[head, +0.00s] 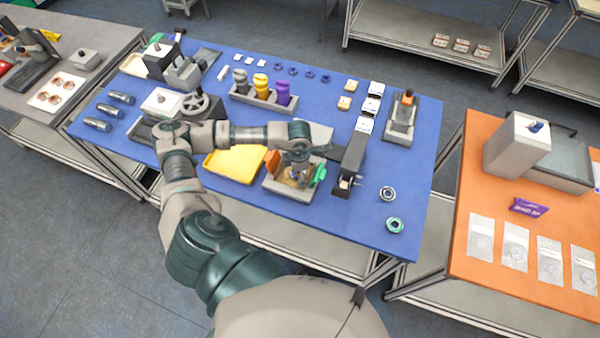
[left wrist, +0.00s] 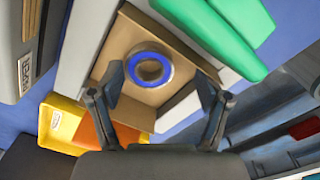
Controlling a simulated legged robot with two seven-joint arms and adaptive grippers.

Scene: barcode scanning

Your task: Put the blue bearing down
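The blue bearing (left wrist: 134,66), a metal ring with a blue band, sits on the brown floor of a grey fixture in the left wrist view. In the head view this fixture (head: 285,188) has an orange pad at its left and a green pad (head: 319,175) at its right; the bearing cannot be made out there. My left gripper (head: 298,172) points down into the fixture. In the left wrist view its fingers (left wrist: 160,88) are spread apart with nothing between the tips, and the bearing shows beyond them. My right gripper is in neither view.
A yellow tray (head: 232,166) lies left of the fixture and a dark upright device (head: 351,162) stands close at its right. A grey bearing (head: 387,193) and a green bearing (head: 395,225) lie on the blue table (head: 415,170). The table's front right is otherwise clear.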

